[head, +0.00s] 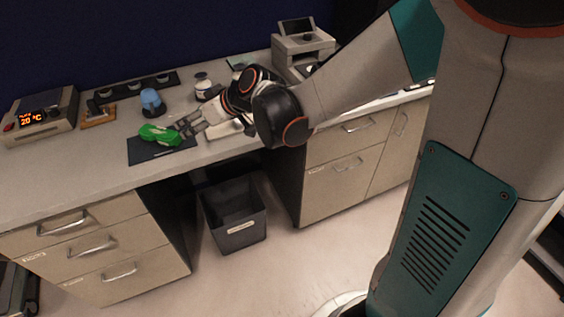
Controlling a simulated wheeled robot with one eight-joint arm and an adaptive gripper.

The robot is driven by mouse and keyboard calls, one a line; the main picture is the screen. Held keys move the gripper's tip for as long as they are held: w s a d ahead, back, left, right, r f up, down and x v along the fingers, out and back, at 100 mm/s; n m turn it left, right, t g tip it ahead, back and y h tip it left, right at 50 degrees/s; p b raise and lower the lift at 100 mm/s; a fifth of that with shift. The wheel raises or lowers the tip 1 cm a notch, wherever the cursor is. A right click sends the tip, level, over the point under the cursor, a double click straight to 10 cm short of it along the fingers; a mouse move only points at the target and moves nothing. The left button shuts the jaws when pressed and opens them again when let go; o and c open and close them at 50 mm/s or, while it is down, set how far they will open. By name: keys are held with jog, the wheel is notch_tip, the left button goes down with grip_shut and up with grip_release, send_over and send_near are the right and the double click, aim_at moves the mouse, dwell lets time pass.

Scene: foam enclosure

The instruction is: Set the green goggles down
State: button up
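The green goggles (160,135) are over a dark flat mat (146,153) near the front edge of the counter. My gripper (181,128) is at the right end of the goggles, its fingers pointing left toward them. The fingertips meet or overlap the goggles' right end in this view. The fingers are too small here to tell whether they are shut on the goggles. I cannot tell whether the goggles rest on the mat or are slightly above it.
A heater box with a lit display (42,117) stands at the counter's left. A blue-capped item (152,101), a white jar (203,86) and a dark rack (128,90) are behind the goggles. A grey bin (236,222) stands below. Bare counter (85,160) lies left of the mat.

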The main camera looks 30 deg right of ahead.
jog(key=s+d+r+m+h, duration=0.1)
jog(key=s+d+m+h, duration=0.1)
jog(key=s, duration=0.6)
jog(key=s+d+m+g+h, duration=0.1)
jog(key=s+d+m+h, duration=0.1)
jog(key=s+d, duration=0.3)
jog(key=s+d+r+m+h, duration=0.1)
jog(key=s+d, duration=0.3)
jog(key=s, duration=0.8)
jog(key=shift+s+d+r+m+h, duration=0.15)
jog(key=shift+s+r+m+h, duration=0.2)
jog(key=shift+m+h, duration=0.3)
